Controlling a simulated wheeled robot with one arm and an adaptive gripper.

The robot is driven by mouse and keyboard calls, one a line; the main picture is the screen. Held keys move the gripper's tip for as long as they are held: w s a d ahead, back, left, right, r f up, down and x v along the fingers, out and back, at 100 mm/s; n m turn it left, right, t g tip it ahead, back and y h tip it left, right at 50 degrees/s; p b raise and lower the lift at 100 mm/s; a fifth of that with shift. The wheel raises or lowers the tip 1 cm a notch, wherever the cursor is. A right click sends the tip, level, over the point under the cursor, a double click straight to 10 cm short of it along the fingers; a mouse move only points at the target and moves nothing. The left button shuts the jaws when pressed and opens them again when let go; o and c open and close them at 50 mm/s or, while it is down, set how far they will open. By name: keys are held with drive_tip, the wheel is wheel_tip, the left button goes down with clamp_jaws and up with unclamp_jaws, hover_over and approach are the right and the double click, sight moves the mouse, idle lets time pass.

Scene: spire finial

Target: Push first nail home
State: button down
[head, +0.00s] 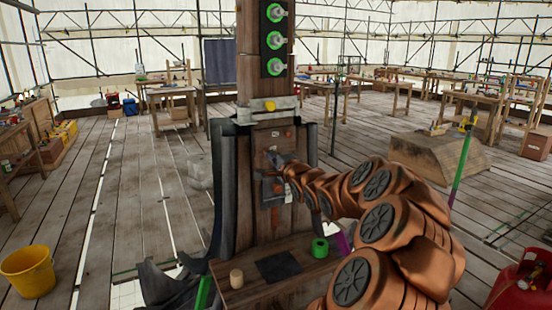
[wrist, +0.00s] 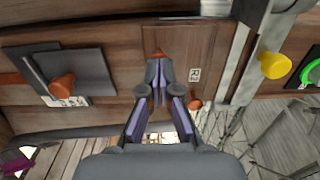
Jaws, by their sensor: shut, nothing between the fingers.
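My gripper (wrist: 158,72) is shut and empty, its fingertips together at the wooden post's panel. An orange nail head (wrist: 158,54) shows right at the fingertips in the wrist view; I cannot tell whether they touch it or how far it stands out. A second orange nail (wrist: 62,86) sticks out of a dark plate on the post, to the left. A third orange piece (wrist: 195,104) sits to the right of the fingers. In the head view my gripper (head: 272,160) is at the post's face, above the dark plate's orange nail (head: 278,187).
A pale clamp bar with a yellow knob (head: 270,105) crosses the post above. Green-ringed fittings (head: 274,12) are higher up. A ledge below holds a green roll (head: 320,248), a wooden cylinder (head: 236,278) and a dark sheet (head: 278,267). A yellow bucket (head: 28,271) stands left.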

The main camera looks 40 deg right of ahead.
drive_tip(key=shift+w, duration=0.2)
idle(0.3)
drive_tip(key=p+x, duration=0.2)
drive_tip(key=p, duration=0.1)
drive_tip(key=shift+w+d, duration=0.15)
drive_tip(key=shift+w, duration=0.1)
drive_tip(key=b+v, duration=0.4)
drive_tip(key=v, duration=1)
idle(0.5)
